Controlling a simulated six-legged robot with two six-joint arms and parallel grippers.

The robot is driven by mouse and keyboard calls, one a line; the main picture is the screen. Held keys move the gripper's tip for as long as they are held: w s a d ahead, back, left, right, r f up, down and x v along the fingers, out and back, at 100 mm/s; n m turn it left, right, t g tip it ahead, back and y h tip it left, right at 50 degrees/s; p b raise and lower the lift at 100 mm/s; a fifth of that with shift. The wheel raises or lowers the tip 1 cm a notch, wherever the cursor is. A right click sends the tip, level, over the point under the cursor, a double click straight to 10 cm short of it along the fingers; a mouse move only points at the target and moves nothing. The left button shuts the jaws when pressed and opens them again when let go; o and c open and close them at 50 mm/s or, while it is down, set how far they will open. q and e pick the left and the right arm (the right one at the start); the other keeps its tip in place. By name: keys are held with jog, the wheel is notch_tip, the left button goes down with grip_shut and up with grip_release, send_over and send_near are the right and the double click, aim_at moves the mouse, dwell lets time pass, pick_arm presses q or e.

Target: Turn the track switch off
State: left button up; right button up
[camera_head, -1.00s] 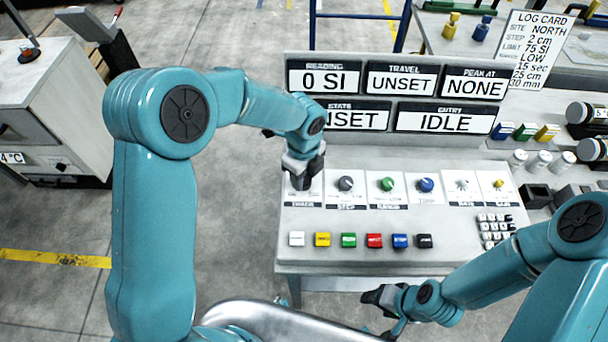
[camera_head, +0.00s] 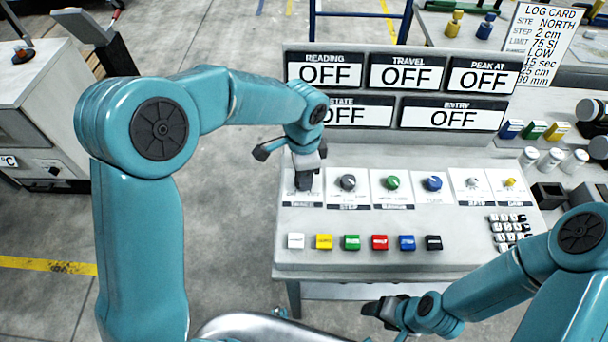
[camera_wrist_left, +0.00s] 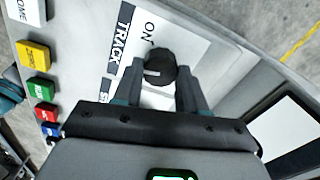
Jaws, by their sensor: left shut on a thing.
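The track switch (camera_wrist_left: 158,68) is a dark round knob with a pale mark on a white plate lettered TRACK and ON, seen in the left wrist view. My left gripper (camera_wrist_left: 160,80) is shut on the knob, one finger on each side. In the head view my left gripper (camera_head: 305,185) hides the knob at the left end of the knob row. The display panels (camera_head: 408,75) above the console all read OFF. My right gripper (camera_head: 380,310) is in front of the console, low and away from the switch; its finger opening is unclear.
Grey, green, blue and other knobs (camera_head: 433,184) stand to the right of the switch. A row of coloured buttons (camera_head: 352,242) and a keypad (camera_head: 508,230) lie nearer on the console (camera_head: 460,260). A log card (camera_head: 542,45) stands at the back right.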

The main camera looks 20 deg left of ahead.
pick_arm(q)
jog(key=n, duration=0.1)
jog(key=n+b, duration=0.1)
jog(key=n, duration=0.1)
jog(key=shift+a+f+n, duration=0.1)
jog(key=shift+f+n, duration=0.1)
jog(key=shift+n, duration=0.1)
jog(key=shift+n+b, duration=0.55)
jog(key=shift+n, duration=0.65)
jog(key=shift+s+n, duration=0.1)
jog(key=shift+n, duration=0.2)
jog(key=o, duration=1.1)
jog(key=shift+c, duration=0.2)
jog(key=shift+r, duration=0.1)
jog(key=shift+r, duration=0.15)
notch_tip(320, 180, up, 8)
jog(key=p, duration=0.6)
